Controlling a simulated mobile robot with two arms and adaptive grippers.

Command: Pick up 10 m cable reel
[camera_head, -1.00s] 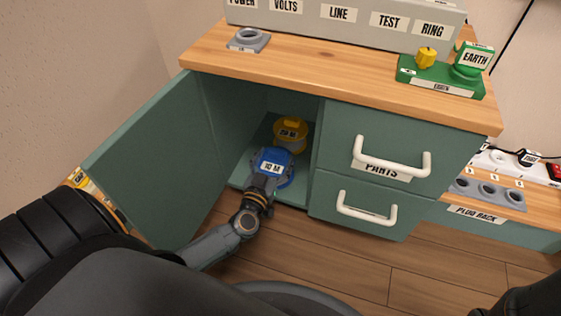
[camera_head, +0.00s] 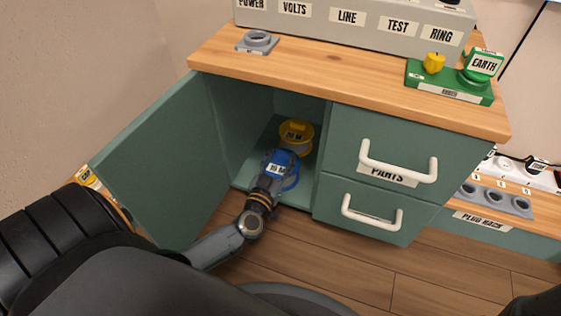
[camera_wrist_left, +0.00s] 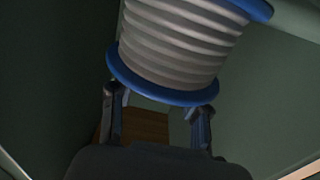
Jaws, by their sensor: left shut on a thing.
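The 10 m cable reel (camera_head: 283,182) is blue with a white label. It is inside the open cupboard under the bench, near its front. My left gripper (camera_head: 270,178) reaches into the cupboard and is shut on this reel, partly covering it. In the left wrist view, the reel's blue rim (camera_wrist_left: 160,92) and ribbed pale winding lie at and beyond the two fingertips (camera_wrist_left: 155,105). I cannot tell whether the reel touches the cupboard floor. My right gripper is not in view.
A yellow reel (camera_head: 297,131) stands just behind the blue one. The open cupboard door (camera_head: 160,160) is on the left. Drawers with white handles (camera_head: 398,172) are close on the right. The bench top (camera_head: 330,75) overhangs the opening.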

